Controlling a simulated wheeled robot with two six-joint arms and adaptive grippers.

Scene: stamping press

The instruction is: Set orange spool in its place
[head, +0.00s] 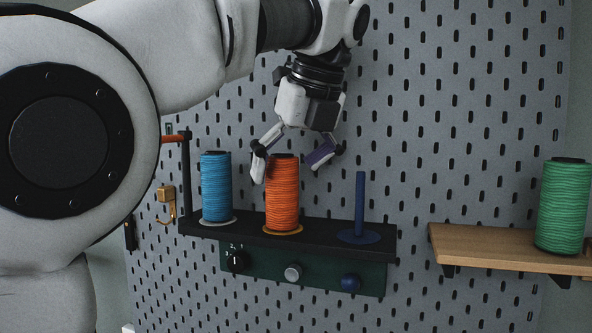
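The orange spool (283,196) stands upright on the black shelf (325,243), on a round orange base in the middle position. My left gripper (290,171) is above it with its fingers spread, one to each side of the spool's top. The fingers look apart from the spool, though contact on the left side is hard to tell. A blue spool (215,188) stands upright on the left position of the shelf. A bare dark blue peg (360,207) on a blue base stands at the right position. My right gripper is not in view.
A wooden shelf (490,248) at the right holds a green spool (563,205). A dark green panel (316,276) with several knobs hangs under the black shelf. A brass hook (167,204) is on the grey pegboard (450,120) at the left.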

